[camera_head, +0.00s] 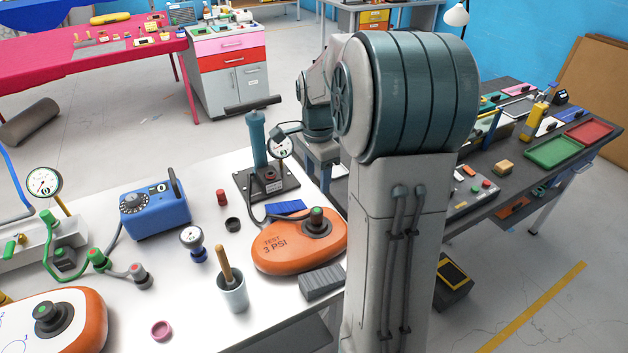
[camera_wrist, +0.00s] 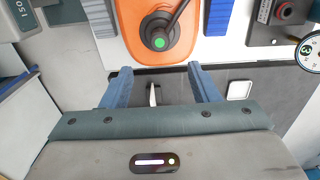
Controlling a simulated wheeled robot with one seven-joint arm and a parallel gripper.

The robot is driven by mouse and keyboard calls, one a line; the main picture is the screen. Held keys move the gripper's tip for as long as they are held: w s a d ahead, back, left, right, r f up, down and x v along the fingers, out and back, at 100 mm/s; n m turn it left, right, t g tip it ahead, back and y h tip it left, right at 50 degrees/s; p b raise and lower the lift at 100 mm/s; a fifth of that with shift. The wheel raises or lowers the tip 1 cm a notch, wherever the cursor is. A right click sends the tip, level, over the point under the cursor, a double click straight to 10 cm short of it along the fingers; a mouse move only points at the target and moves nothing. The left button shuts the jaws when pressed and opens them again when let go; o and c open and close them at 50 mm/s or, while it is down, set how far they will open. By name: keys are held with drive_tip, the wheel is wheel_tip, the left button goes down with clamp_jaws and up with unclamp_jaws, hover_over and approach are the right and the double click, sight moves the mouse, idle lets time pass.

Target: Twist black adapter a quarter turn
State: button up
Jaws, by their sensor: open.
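A black adapter (camera_head: 317,224) with a green top sits on the orange board (camera_head: 283,252) marked TEST 3 PSI, and a dark hose runs from it towards the pump. In the wrist view the adapter (camera_wrist: 157,32) and its green centre are at the top, on the orange board (camera_wrist: 127,17). My gripper (camera_wrist: 160,76) is open with two blue fingers, empty. In that view its fingertips are below the adapter and apart from it. In the head view my arm stands at the right, and I cannot make out the gripper. A second black adapter (camera_head: 48,313) is on another orange-edged board (camera_head: 92,310) at lower left.
The pump (camera_head: 257,150) with a gauge (camera_head: 279,146) stands behind the test board. A blue box (camera_head: 155,210), a grey cup (camera_head: 232,293) with a wooden handle, a grey ribbed block (camera_head: 321,282) and a blue pad (camera_head: 285,207) are around it on the white table.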

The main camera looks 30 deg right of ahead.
sight(317, 210)
wheel_tip(317, 210, down, 14)
drive_tip(key=shift+r+p, duration=0.2)
drive_tip(key=shift+p, duration=0.4)
drive_tip(key=c, duration=1.1)
drive_tip(key=o, duration=0.3)
drive_tip(key=shift+c, duration=1)
drive_tip(key=n, duration=0.5)
drive_tip(key=shift+p, duration=0.35)
